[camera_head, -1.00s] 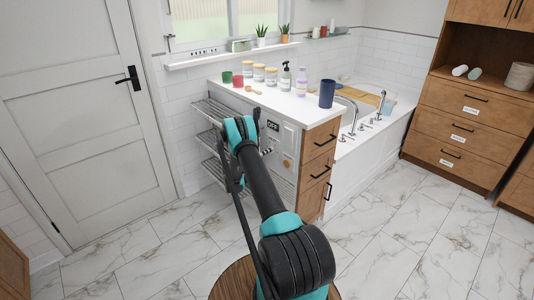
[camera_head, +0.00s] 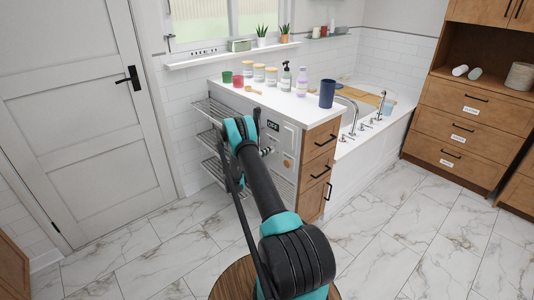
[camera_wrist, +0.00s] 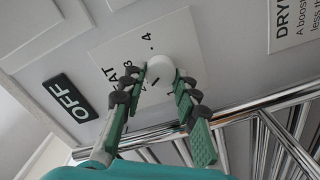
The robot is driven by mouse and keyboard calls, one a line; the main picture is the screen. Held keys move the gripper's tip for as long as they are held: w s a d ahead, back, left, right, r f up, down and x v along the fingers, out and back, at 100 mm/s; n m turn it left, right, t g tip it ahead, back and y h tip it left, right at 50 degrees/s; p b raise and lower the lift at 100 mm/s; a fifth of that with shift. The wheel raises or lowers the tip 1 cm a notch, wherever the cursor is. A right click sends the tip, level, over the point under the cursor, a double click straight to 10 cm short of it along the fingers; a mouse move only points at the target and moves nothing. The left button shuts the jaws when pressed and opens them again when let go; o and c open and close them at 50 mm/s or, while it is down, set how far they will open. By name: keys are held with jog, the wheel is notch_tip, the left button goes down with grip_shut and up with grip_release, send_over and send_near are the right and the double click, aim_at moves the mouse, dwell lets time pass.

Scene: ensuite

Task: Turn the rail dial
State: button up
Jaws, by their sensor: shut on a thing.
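The rail dial (camera_wrist: 160,68) is a small round white knob with a dark mark, on a pale plate with printed numbers in the wrist view. My gripper (camera_wrist: 162,82) has its green and grey fingers on either side of the knob, shut on it. In the head view my arm reaches to the panel on the cabinet's end (camera_head: 284,140), and the arm hides most of the gripper and the dial.
A dark OFF label (camera_wrist: 69,98) is beside the dial plate. Chrome rails (camera_wrist: 262,112) run close by the gripper. The white counter (camera_head: 285,103) above holds jars, bottles and a dark blue cup (camera_head: 327,93).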

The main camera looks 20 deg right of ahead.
jog(key=o, duration=1.2)
jog(key=shift+c, duration=0.2)
jog(key=shift+a, duration=0.1)
jog(key=v, duration=1.1)
jog(key=shift+s+a, duration=0.15)
jog(key=shift+a, duration=0.25)
